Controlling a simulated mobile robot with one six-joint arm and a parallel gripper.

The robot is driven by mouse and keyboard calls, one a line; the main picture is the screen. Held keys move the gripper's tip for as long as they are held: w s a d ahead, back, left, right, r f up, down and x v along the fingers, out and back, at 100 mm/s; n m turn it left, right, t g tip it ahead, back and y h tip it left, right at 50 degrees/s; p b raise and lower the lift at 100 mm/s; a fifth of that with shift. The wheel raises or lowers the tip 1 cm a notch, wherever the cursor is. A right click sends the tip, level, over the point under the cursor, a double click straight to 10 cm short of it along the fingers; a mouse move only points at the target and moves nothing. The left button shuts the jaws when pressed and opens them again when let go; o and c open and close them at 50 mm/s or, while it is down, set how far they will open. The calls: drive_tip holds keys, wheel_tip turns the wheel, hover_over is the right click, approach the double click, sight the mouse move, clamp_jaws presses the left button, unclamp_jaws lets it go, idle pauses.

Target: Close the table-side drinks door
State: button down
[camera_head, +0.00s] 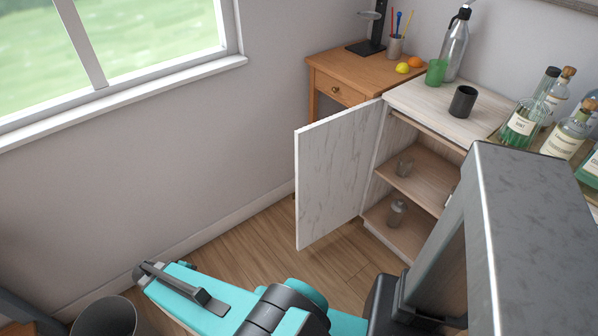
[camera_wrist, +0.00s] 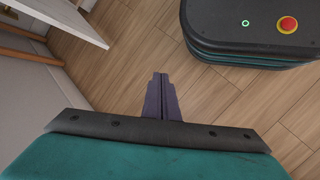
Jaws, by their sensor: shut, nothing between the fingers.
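The drinks door (camera_head: 335,175) is a pale, wood-grained panel. It stands wide open, swung out to the left of the low cabinet (camera_head: 390,222), so the shelves inside are exposed. A pale panel edge, likely the same door (camera_wrist: 62,18), shows at the top left of the wrist view. My gripper (camera_wrist: 160,78) is shut and empty over the bare floor, apart from that panel. In the head view my teal arm lies across the bottom, and I cannot clearly make out the fingers there.
Glass jars (camera_head: 397,212) stand inside the cabinet. A dark cup (camera_head: 463,101), a green cup (camera_head: 436,72) and several bottles (camera_head: 520,123) stand on top. A wooden side table (camera_head: 335,72) is behind the door. A bin (camera_head: 105,318) stands at lower left. Floor before the door is clear.

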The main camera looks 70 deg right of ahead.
sight(299, 162)
drive_tip(key=w+d+r+m+g+h+b, duration=0.15)
drive_tip(key=d+b, duration=0.45)
drive_tip(key=d, duration=0.6)
drive_tip(key=w+d+r+m+g+h+b, duration=0.1)
drive_tip(key=w+d+r+m+h+b, duration=0.3)
drive_tip(key=d, duration=0.9)
drive_tip(key=s+d+r+m+g+b, duration=0.1)
drive_tip(key=s+d+r+g+b, duration=0.1)
drive_tip(key=s+d+r+b, duration=0.1)
drive_tip(key=s+d+r+m+g+h+b, duration=0.1)
drive_tip(key=s+d+r+g+b, duration=0.1)
drive_tip(key=s+d+r+b, duration=0.2)
drive_tip(key=s+d+r+m+g+b, duration=0.2)
drive_tip(key=d+r+b, duration=0.4)
drive_tip(key=d, duration=0.7)
wheel_tip(299, 162, up, 3)
drive_tip(key=shift+s+d+f+h, duration=0.1)
drive_tip(key=shift+s+d+h, duration=0.2)
drive_tip(key=shift+s, duration=0.4)
drive_tip(key=shift+s, duration=0.1)
drive_tip(key=shift+s+d+b, duration=0.55)
drive_tip(key=shift+s+d, duration=0.05)
drive_tip(key=shift+s, duration=1.2)
drive_tip(key=shift+s+d+b, duration=0.5)
drive_tip(key=shift+s+d, duration=0.15)
drive_tip(key=shift+s, duration=1.15)
drive_tip(key=shift+s+d+b, duration=0.55)
drive_tip(key=shift+s+d, duration=0.05)
drive_tip(key=shift+s, duration=1.2)
